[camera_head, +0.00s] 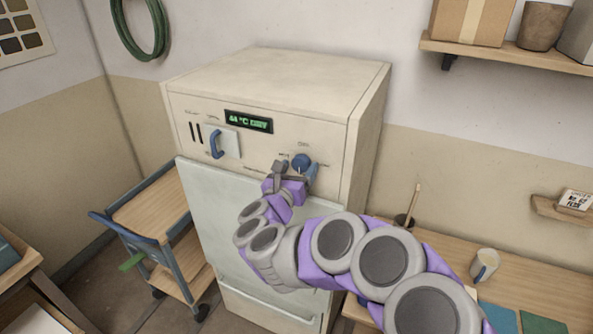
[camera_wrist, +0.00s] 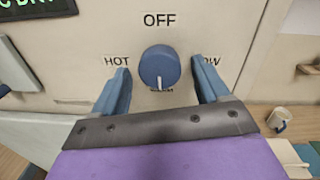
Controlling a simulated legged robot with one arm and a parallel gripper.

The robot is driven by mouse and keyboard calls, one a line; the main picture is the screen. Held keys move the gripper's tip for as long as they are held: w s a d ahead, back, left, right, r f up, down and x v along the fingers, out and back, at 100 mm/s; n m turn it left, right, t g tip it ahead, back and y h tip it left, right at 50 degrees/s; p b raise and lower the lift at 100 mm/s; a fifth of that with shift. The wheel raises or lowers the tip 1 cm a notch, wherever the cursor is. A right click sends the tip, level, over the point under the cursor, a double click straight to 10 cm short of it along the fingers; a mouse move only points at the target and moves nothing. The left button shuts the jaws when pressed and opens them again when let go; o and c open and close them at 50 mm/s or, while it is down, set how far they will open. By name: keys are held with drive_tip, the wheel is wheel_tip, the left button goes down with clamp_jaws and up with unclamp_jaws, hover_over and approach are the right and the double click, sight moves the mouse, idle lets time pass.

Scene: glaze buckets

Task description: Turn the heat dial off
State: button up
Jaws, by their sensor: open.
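The blue heat dial (camera_head: 301,161) is on the upper right of the cream cabinet's front panel. In the wrist view the dial (camera_wrist: 160,66) has OFF above it, HOT to its left and a partly hidden label ending in "OW" to its right. Its white pointer mark is at the bottom, toward a label below that is mostly hidden. My gripper (camera_wrist: 161,80) is open, with one blue finger on each side of the dial. Gaps show between fingers and knob. In the head view my gripper (camera_head: 296,172) is right at the dial, partly covering the panel there.
The cabinet (camera_head: 270,75) has a green-lit display (camera_head: 248,122) and a blue handle (camera_head: 217,145) left of the dial. A wooden cart (camera_head: 150,215) stands at left. A bench at right holds a mug (camera_head: 484,264) and a dark pot (camera_head: 403,221).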

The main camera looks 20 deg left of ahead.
drive_tip(key=c, duration=1)
drive_tip(key=shift+c, duration=0.2)
drive_tip(key=shift+n, duration=0.3)
